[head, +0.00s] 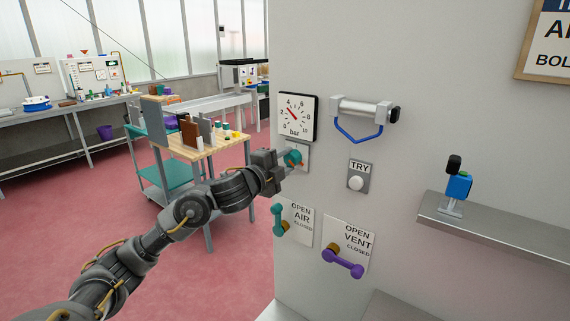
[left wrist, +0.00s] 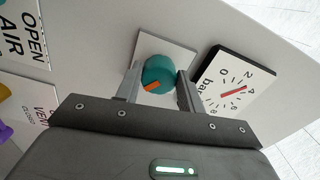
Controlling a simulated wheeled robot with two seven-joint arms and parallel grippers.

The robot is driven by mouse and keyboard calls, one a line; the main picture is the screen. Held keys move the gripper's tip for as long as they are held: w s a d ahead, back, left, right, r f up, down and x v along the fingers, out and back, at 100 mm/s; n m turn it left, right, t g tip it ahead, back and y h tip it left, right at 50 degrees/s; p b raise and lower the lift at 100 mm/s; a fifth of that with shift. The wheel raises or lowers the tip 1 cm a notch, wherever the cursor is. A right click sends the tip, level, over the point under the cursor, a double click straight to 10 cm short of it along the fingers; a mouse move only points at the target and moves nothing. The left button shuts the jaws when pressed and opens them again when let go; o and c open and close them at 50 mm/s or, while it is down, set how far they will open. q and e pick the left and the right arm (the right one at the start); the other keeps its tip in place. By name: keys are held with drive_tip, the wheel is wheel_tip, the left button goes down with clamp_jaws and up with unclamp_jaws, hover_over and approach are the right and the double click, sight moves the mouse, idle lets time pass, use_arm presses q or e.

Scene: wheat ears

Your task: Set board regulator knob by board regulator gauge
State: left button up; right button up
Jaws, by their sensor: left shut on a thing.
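The teal regulator knob (head: 293,157) is on a pale plate on the wall panel, just below the gauge. In the left wrist view the knob (left wrist: 160,69) shows an orange mark. My left gripper (head: 285,164) reaches it from the left, its fingers on either side of the knob and shut on it. The square, black-edged gauge (head: 297,117), marked in bar from 0 to 10, has a red needle pointing up-left between 2 and 4, about 3. The gauge (left wrist: 234,82) also shows in the left wrist view. My right gripper is not in view.
Below are a teal AIR lever (head: 278,219) and a purple VENT lever (head: 343,263). A TRY button (head: 357,183) and a blue-handled fitting (head: 358,122) are to the right. A shelf (head: 500,230) holds a blue device (head: 458,186). A loaded cart (head: 205,150) stands behind my arm.

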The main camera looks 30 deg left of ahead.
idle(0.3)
use_arm(q)
drive_tip(key=o, duration=1)
drive_tip(key=shift+c, duration=0.2)
drive_tip(key=s+a+b, duration=0.1)
drive_tip(key=s, duration=0.9)
drive_tip(key=shift+s+a, duration=0.25)
drive_tip(key=shift+s, duration=0.1)
drive_tip(key=shift+d, duration=0.1)
